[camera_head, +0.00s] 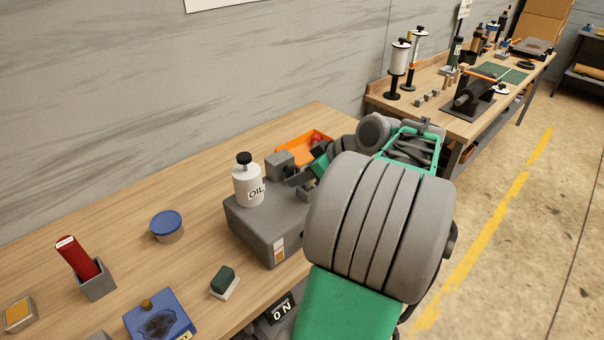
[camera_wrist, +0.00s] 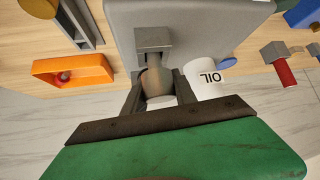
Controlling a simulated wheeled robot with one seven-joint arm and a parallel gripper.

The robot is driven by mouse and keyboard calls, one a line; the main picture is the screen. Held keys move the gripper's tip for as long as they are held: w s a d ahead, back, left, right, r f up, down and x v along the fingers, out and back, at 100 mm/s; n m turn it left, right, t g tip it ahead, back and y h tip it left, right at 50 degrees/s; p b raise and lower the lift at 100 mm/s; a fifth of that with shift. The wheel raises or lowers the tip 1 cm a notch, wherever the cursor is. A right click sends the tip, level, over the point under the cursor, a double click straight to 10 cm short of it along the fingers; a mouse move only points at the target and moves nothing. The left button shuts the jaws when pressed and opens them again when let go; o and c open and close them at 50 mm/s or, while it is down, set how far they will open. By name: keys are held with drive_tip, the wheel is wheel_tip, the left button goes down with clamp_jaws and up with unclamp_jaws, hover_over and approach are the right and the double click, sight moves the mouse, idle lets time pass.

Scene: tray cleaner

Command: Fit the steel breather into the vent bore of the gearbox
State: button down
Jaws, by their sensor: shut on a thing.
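My gripper (camera_wrist: 158,90) is shut on a rounded brownish-grey metal piece, which I take to be the steel breather (camera_wrist: 157,84). It is held between the two fingers, over or beside the grey gearbox (camera_wrist: 200,25). In the head view the gearbox (camera_head: 262,228) is a grey box on the bench, and my arm hides its right side. My gripper (camera_head: 303,181) shows there only in part, near the gearbox's top. The vent bore cannot be made out. I cannot tell whether the breather touches the gearbox.
A white OIL bottle (camera_head: 247,186) stands close to my gripper, also in the wrist view (camera_wrist: 205,80). A grey block (camera_head: 281,164) and an orange tray (camera_head: 305,148) are behind. A blue-lidded tub (camera_head: 167,226) and a green-topped block (camera_head: 225,282) sit left on the bench.

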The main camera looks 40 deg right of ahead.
drive_tip(key=shift+f+b, duration=0.8)
drive_tip(key=shift+f, duration=0.25)
drive_tip(key=c, duration=0.9)
unclamp_jaws()
drive_tip(key=v, duration=0.6)
drive_tip(key=shift+s+r, duration=0.25)
drive_tip(key=shift+r, duration=0.1)
drive_tip(key=shift+s+r, duration=0.35)
drive_tip(key=shift+r, duration=0.05)
